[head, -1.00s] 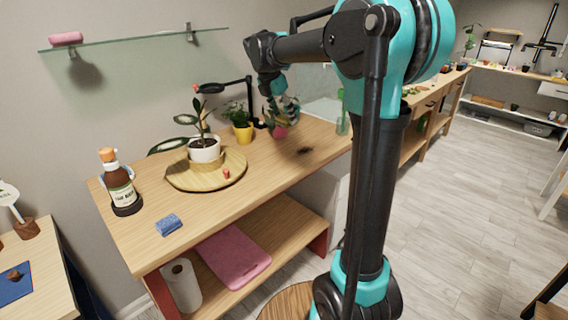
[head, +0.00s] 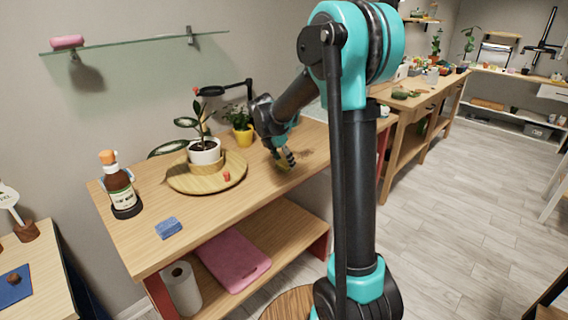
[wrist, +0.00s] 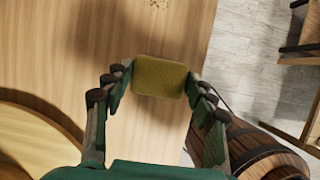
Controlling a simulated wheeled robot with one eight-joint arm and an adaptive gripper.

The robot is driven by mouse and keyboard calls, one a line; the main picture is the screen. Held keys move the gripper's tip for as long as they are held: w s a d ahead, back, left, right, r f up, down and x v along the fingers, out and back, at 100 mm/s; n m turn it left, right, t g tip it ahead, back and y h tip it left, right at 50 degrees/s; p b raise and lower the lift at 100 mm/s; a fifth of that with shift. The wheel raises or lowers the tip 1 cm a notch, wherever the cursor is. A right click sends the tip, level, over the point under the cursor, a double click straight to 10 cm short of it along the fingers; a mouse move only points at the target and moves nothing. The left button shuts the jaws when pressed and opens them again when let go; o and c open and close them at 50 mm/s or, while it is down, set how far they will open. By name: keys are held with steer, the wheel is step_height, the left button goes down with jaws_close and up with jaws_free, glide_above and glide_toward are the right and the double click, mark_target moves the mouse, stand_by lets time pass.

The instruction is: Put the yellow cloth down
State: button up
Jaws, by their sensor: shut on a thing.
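The yellow cloth (wrist: 160,76) is a small, thick, rounded square pad. In the wrist view it sits between the fingertips of my gripper (wrist: 158,82), which is shut on it. In the head view my gripper (head: 285,158) is low over the right part of the wooden table (head: 260,195), near its front edge, with a bit of the yellow cloth (head: 283,163) showing at its fingers. I cannot tell whether the cloth touches the tabletop.
A round wooden tray (head: 232,180) with a potted plant (head: 204,151) is left of my gripper. A yellow pot (head: 243,136) stands behind. A blue sponge (head: 168,227) and a brown bottle (head: 120,187) are further left. Bare tabletop lies between sponge and gripper.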

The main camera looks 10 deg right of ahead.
steer(key=shift+f, duration=0.5)
steer(key=shift+f, duration=0.1)
steer(key=o, duration=1)
steer(key=v, duration=1.2)
steer(key=s+d+f+m+y, duration=0.1)
steer(key=s+d+f+m, duration=0.1)
steer(key=s+f+m, duration=0.4)
steer(key=s+d+f+m+t+y, duration=0.1)
steer(key=s+d+f+m, duration=0.2)
steer(key=s+f+m, duration=0.3)
steer(key=s+d+f+m+y, duration=0.1)
steer(key=s+d+f+m, duration=0.2)
steer(key=s+m, duration=1)
steer(key=shift+s+d+f+y, duration=0.1)
steer(key=shift+s+f+y, duration=0.1)
steer(key=shift+s+f, duration=0.5)
steer(key=shift+s+d+f+y, duration=0.1)
steer(key=shift+s+f+y, duration=0.1)
steer(key=shift+s+f, duration=0.5)
steer(key=shift+w+f, duration=0.15)
steer(key=shift+w, duration=0.1)
steer(key=shift+c, duration=0.2)
